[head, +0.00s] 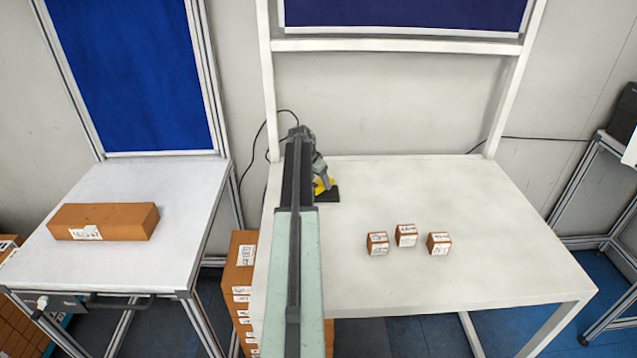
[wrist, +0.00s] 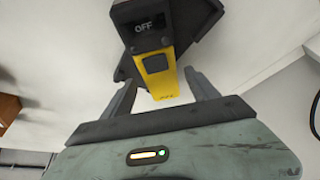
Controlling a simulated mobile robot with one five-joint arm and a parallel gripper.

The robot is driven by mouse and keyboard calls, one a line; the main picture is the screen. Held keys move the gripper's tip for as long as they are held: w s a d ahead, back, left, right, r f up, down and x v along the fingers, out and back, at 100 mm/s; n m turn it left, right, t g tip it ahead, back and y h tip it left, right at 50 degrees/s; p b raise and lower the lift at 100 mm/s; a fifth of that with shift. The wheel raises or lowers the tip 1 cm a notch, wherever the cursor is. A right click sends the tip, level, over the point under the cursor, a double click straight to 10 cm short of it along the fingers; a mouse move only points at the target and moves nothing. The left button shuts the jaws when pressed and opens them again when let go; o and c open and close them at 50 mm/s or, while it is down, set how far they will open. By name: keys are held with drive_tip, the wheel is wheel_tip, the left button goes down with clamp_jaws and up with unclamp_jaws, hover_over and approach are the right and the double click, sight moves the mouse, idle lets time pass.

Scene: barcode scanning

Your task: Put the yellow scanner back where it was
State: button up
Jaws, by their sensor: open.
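The yellow scanner (wrist: 160,80) shows in the wrist view with a dark head reading "OFF". It is over a dark stand or plate (wrist: 203,22). In the head view a small part of the scanner (head: 320,187) shows beside the black plate (head: 331,194) at the back left of the white table, mostly hidden by my arm. My gripper (wrist: 162,84) is open, with one finger on each side of the scanner's yellow handle. It also shows in the head view (head: 322,178). Whether the fingers touch the handle I cannot tell.
Several small brown labelled boxes, including one at the centre (head: 406,235), stand mid-table. The white table (head: 500,200) is clear on its right. A long brown box (head: 105,221) lies on the left table (head: 160,180). Stacked cartons (head: 240,280) stand between the tables.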

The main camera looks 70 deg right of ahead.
drive_tip(key=p+v, duration=1)
drive_tip(key=v, duration=0.2)
drive_tip(key=shift+f, duration=0.1)
drive_tip(key=w+a+n+t+y, duration=0.1)
drive_tip(key=w+a+n, duration=0.3)
drive_tip(key=w+a, duration=0.7)
drive_tip(key=w+a+f+n, duration=0.1)
drive_tip(key=w+a+n, duration=0.45)
drive_tip(key=a, duration=0.95)
drive_tip(key=w+a+n+t+y, duration=0.1)
drive_tip(key=w+a+n, duration=0.1)
drive_tip(key=w+a, duration=0.95)
drive_tip(key=s+a+n+y, duration=0.2)
drive_tip(key=a+n, duration=0.9)
drive_tip(key=a, duration=2.9)
drive_tip(key=shift+s+a+f, duration=0.25)
drive_tip(key=shift+s+f, duration=0.15)
